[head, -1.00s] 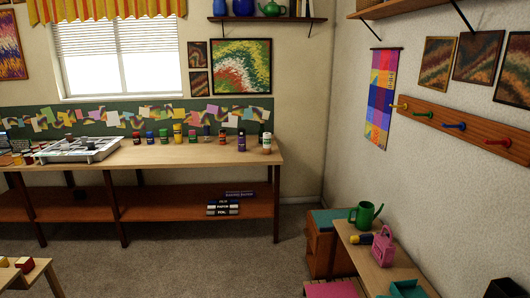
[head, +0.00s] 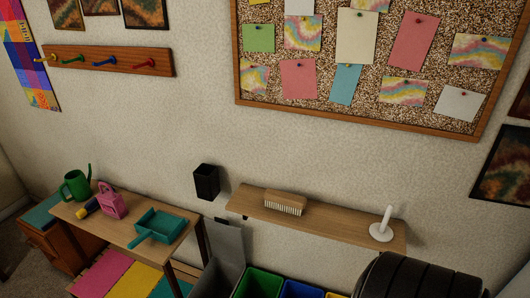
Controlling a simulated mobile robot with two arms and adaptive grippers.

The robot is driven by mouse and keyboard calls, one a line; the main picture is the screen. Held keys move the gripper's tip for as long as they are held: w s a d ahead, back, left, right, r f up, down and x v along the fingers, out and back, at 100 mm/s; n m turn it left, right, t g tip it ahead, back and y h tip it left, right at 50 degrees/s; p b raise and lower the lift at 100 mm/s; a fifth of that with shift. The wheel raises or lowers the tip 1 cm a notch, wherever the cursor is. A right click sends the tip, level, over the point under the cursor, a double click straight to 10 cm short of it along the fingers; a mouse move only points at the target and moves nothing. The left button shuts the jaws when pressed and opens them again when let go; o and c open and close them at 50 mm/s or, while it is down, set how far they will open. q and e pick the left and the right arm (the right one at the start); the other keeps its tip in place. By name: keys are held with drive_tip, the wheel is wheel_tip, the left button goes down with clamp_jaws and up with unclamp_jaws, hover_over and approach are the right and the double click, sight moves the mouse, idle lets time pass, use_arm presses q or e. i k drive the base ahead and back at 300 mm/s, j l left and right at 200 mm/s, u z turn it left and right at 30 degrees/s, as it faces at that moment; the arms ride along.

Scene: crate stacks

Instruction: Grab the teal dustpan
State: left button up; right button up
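The teal dustpan (head: 161,225) lies on a narrow wooden table (head: 112,225) at the lower left of the head view. Its handle points to the lower left, toward the table's front edge. Neither of my grippers shows in the head view.
A pink watering can (head: 110,201), a green watering can (head: 76,186) and a yellow-and-dark cylinder (head: 88,208) share the table. A wall shelf (head: 335,227) holds a brush (head: 285,202) and a white holder (head: 383,228). Several bins (head: 262,281) stand below it.

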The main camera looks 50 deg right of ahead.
sight(162, 226)
drive_tip(key=z, duration=1.3)
drive_tip(key=i+j+z, duration=0.1)
drive_tip(key=j+z, duration=0.6)
drive_tip(key=j, duration=0.2)
